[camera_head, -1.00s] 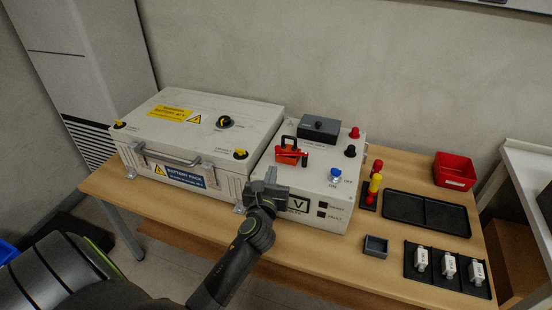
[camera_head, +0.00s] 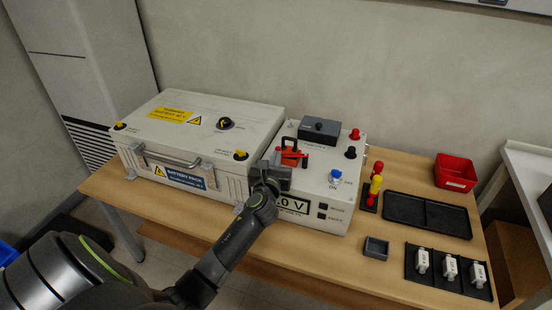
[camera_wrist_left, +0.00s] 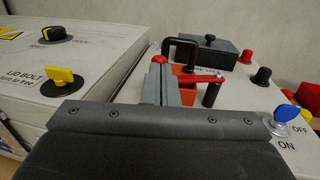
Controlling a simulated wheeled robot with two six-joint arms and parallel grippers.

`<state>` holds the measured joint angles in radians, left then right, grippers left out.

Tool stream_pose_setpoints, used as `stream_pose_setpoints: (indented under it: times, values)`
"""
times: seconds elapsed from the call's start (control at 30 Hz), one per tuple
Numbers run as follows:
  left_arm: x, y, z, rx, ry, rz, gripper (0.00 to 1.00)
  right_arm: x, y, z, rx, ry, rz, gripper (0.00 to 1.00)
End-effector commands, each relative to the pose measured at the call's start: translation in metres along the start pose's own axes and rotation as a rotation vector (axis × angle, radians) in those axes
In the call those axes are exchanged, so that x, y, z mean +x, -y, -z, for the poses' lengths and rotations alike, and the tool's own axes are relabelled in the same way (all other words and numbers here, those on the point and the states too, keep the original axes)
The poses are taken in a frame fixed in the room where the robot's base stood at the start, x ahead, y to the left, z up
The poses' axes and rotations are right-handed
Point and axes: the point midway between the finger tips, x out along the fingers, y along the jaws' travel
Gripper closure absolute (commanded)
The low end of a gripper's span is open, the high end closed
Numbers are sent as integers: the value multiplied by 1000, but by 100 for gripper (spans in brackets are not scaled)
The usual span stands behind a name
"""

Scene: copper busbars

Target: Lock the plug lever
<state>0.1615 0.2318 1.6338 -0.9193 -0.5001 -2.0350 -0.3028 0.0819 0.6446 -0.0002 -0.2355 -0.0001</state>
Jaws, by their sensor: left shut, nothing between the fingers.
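The orange-red plug (camera_head: 296,159) sits on top of the white control box (camera_head: 330,212). In the left wrist view the plug (camera_wrist_left: 189,95) shows a black bent bar (camera_wrist_left: 178,43) at its back and a red arm ending in an upright black peg (camera_wrist_left: 212,93). I cannot tell for sure which of these is the lever. My left gripper (camera_head: 277,166) is over the front left of the box, just in front of the plug. Its shut, empty fingers (camera_wrist_left: 160,84) stand beside the plug's left side and hide part of it. I cannot tell if they touch. My right gripper is not in view.
The white battery pack (camera_head: 195,140) with a yellow lid bolt (camera_head: 240,155) stands close on the left. A dark grey block (camera_head: 319,130), red and black terminals and a blue key switch (camera_head: 336,175) are on the box. Black trays (camera_head: 430,214) lie right.

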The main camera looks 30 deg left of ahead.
Motion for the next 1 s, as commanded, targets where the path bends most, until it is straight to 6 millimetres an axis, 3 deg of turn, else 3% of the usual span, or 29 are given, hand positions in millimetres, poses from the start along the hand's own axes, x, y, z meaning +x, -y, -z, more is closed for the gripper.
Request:
stream_pose_setpoints:
  times: [0.2,0.43,1.0]
  values:
    - [14,-9,-5,5,-3,102,100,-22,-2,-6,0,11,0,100]
    - [31,-14,-1,1,-1,102,100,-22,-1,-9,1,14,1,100]
    - [33,-21,-1,3,-1,102,100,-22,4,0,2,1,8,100]
